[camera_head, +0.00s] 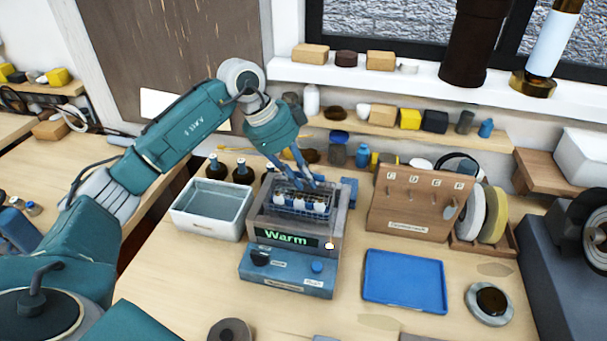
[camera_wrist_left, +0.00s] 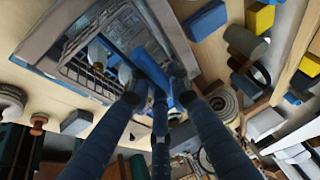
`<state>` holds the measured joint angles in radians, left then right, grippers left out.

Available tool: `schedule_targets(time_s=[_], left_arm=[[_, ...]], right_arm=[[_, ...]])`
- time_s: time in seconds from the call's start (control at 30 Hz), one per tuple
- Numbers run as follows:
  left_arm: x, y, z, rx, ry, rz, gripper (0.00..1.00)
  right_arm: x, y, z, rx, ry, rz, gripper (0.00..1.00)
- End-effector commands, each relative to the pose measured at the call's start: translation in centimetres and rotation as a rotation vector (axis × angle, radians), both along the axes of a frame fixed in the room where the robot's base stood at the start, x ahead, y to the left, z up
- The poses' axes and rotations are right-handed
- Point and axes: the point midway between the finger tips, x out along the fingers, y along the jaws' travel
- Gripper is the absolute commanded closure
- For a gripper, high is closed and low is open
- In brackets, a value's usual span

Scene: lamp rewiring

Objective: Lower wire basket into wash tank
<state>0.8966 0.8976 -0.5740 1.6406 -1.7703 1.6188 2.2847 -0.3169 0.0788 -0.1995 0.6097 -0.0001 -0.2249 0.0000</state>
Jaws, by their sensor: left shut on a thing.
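The wash tank (camera_head: 253,222) is a grey box with an open top and a green "Warm" display, on the bench in front of me. The wire basket (camera_head: 322,209), holding small white pieces, is at the tank's opening; how deep it sits I cannot tell. My left gripper (camera_head: 302,181) is above the basket with its fingers pointing down, shut on its upper part. In the left wrist view the basket's wire mesh (camera_wrist_left: 85,68) shows inside the tank's rim (camera_wrist_left: 38,48), beside the fingertips (camera_wrist_left: 152,88). The fingers hide the exact grip. My right gripper is out of view.
A white tub (camera_head: 207,222) stands left of the tank, with dark bottles (camera_head: 242,172) behind. A blue control box (camera_head: 285,278) is in front. A wooden rack (camera_head: 410,215) and blue tray (camera_head: 405,281) stand right. Bare bench lies at front left.

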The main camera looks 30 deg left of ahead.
Motion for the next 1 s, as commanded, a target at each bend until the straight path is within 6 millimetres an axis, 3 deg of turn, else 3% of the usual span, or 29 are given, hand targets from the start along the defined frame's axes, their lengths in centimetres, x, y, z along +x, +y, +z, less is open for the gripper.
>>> schedule_targets(time_s=[0.13, 0.43, 0.57, 1.0], left_arm=[[0.0, 0.0, -2.0, -0.001, -0.001, 0.0, 1.0], [0.0, 0.0, -5.0, -0.001, -0.001, 0.0, 1.0], [0.0, 0.0, -6.2, -0.001, -0.001, 0.0, 1.0], [0.0, 0.0, -7.1, -0.001, -0.001, -0.001, 1.0]], right_arm=[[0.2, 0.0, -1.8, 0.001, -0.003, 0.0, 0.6], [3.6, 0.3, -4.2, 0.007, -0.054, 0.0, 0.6], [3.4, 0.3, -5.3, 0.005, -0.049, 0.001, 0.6], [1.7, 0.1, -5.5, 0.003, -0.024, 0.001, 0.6]])
